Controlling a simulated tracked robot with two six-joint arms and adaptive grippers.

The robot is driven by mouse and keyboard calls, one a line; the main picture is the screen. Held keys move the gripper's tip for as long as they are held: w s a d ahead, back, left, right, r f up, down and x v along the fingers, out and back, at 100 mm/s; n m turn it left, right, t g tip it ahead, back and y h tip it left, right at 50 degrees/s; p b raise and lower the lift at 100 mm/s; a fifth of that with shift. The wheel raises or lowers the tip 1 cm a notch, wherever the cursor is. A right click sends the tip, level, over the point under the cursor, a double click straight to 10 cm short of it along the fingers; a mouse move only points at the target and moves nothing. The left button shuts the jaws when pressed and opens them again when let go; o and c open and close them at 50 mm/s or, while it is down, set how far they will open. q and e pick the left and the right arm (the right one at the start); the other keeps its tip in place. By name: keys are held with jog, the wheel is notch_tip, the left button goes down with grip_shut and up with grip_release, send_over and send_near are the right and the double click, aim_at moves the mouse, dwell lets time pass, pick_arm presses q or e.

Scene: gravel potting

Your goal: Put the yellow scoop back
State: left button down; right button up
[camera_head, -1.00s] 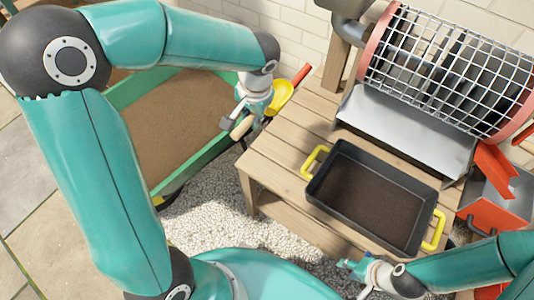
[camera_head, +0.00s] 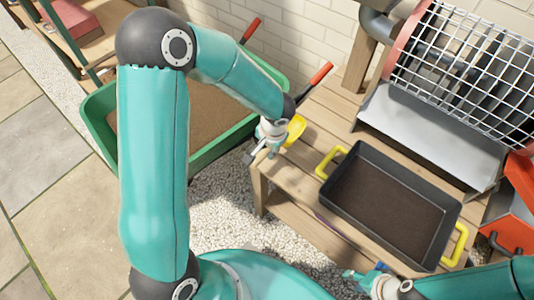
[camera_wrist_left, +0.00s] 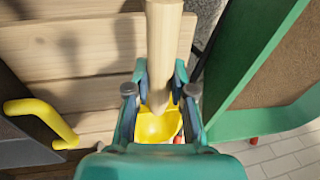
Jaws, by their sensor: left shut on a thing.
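The yellow scoop (camera_head: 296,129) has a wooden handle (camera_wrist_left: 163,45) and a yellow bowl (camera_wrist_left: 157,126). My left gripper (camera_head: 268,152) is shut on the scoop's handle, which passes between its fingers in the left wrist view (camera_wrist_left: 160,95). The scoop is by the left end of the wooden table (camera_head: 285,180), beside the green wheelbarrow. Whether it touches the table I cannot tell. My right gripper (camera_head: 360,279) is at the bottom of the head view, in front of the table; its finger opening is unclear.
A black tray (camera_head: 333,213) of dark soil with yellow handles stands on the table. Behind it is a wire-mesh drum (camera_head: 465,60) with a metal chute (camera_head: 425,130). The green wheelbarrow (camera_head: 97,120) holds brown sand. A red container (camera_head: 508,215) is at the right.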

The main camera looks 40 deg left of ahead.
pick_arm(q)
notch_tip(320, 180, down, 2)
jog(key=shift+f, duration=0.25)
jog(key=c, duration=1)
grip_release()
jog(key=shift+r, duration=0.1)
notch_tip(320, 180, up, 11)
jog(key=d+p, duration=0.2)
jog(key=p, duration=0.1)
jog(key=s+d+f+n+h, duration=0.1)
jog(key=s+d+f+h, duration=0.1)
jog(key=s+d+f, duration=0.2)
jog(key=s+d+f+n+h, duration=0.1)
jog(key=s+d+f, duration=0.3)
jog(key=f, duration=0.6)
jog(key=s+d+f+n+h, duration=0.1)
jog(key=s+d+f+h, duration=0.2)
jog(key=s+d+f, duration=0.1)
notch_tip(320, 180, down, 3)
jog(key=shift+s+d+r, duration=0.1)
jog(key=shift+s+d, duration=0.2)
jog(key=shift+s, duration=0.5)
